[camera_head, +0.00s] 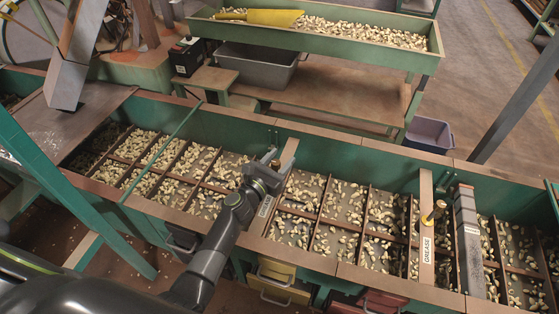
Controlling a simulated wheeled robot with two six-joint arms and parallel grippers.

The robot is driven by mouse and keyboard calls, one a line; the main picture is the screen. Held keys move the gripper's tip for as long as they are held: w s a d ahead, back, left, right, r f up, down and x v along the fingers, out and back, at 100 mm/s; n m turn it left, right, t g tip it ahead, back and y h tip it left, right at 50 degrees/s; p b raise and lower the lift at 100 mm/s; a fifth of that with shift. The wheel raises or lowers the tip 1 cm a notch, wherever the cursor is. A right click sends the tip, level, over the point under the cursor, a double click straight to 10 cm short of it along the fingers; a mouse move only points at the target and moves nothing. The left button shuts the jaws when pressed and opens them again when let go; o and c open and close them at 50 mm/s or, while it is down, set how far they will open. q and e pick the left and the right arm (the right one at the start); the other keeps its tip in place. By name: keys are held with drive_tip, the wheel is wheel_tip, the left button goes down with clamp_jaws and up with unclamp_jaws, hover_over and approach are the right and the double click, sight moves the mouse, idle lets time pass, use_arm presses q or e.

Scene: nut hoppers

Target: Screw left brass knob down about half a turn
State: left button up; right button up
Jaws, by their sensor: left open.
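My left gripper (270,160) reaches in from the lower left. It is over the left crossbar (290,150), a pale strip with a label that spans the green nut trough. Its jaws are open and stand at the bar. The left brass knob cannot be made out; the gripper and wrist cover that part of the bar. Another brass knob (433,214) stands upright on the right crossbar (426,250), which is labelled GREASE. No gripper is near that one. My right gripper is not in view.
The long green trough (340,146) is split into compartments of pale nuts. A grey block (467,235) lies across it at the right. Behind stand a second nut tray with a yellow scoop (258,17), a grey tub (255,66) and a bluish bin (430,133). Slanted green posts cross the left.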

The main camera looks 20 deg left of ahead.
use_arm(q)
drive_tip(key=shift+c, duration=0.5)
drive_tip(key=c, duration=0.9)
drive_tip(key=shift+m+h, duration=0.3)
drive_tip(key=shift+h, duration=0.2)
